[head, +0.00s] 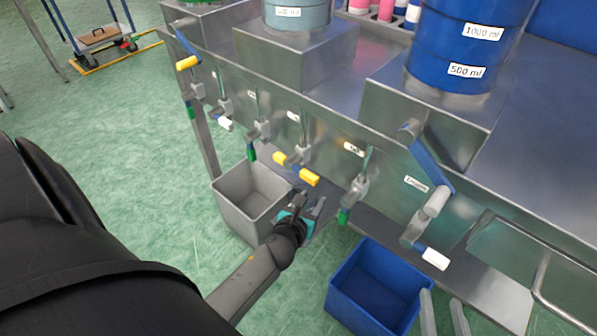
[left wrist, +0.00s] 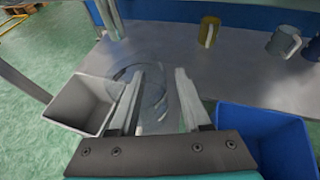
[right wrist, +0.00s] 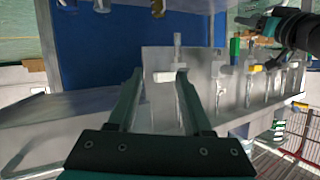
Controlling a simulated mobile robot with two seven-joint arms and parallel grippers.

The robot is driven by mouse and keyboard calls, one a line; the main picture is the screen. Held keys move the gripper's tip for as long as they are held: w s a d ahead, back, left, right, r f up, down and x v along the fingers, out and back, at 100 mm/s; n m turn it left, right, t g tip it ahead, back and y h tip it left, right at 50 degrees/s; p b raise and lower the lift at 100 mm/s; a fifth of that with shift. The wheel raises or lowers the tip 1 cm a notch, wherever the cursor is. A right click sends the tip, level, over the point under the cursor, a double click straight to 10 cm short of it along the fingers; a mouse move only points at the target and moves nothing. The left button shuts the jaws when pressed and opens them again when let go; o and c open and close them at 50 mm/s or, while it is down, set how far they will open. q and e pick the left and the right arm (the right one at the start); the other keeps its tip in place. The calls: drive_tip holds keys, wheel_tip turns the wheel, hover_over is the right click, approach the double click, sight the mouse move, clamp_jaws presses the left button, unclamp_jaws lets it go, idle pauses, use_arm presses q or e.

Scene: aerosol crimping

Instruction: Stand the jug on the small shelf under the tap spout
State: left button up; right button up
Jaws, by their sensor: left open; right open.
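A clear, see-through jug (left wrist: 150,94) appears to stand on the grey metal lower shelf (left wrist: 245,65), between the fingers of my left gripper (left wrist: 155,75). That gripper is open, and its fingers lie on either side of the jug without a clear grip. In the head view the left gripper (head: 312,205) is below the row of taps, and the jug is not clear there. I cannot tell which surface is the small shelf.
A yellow mug (left wrist: 208,32) and a grey mug (left wrist: 284,41) stand further back on the lower shelf. A grey bin (head: 222,205) and a blue bin (head: 345,305) stand on the floor. Several taps (head: 358,187) project from the bench front. Open green floor lies left.

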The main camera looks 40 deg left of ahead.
use_arm(q)
drive_tip(key=shift+v, duration=0.85)
drive_tip(key=shift+p+v, duration=0.7)
drive_tip(key=shift+v, duration=0.5)
drive_tip(key=s+d+r+n+y+p, duration=0.1)
drive_tip(key=s+r+n, duration=0.45)
drive_tip(key=n, duration=0.55)
drive_tip(key=s+d+r+n+g+h, duration=0.2)
drive_tip(key=d+n, duration=0.4)
drive_tip(key=n, duration=0.4)
drive_tip(key=s+d+r+n+g+h, duration=0.3)
drive_tip(key=s+d+n+h, duration=0.1)
drive_tip(key=d+n, duration=0.3)
drive_tip(key=n, duration=0.2)
drive_tip(key=shift+s+n, duration=0.4)
use_arm(e)
drive_tip(key=s+d+f+g+h, duration=0.1)
drive_tip(key=s+d+g+h, duration=0.1)
drive_tip(key=d+g, duration=0.3)
drive_tip(key=shift+s+d+f+h, duration=0.2)
drive_tip(key=shift+s+d+h, duration=0.15)
drive_tip(key=shift+h, duration=0.25)
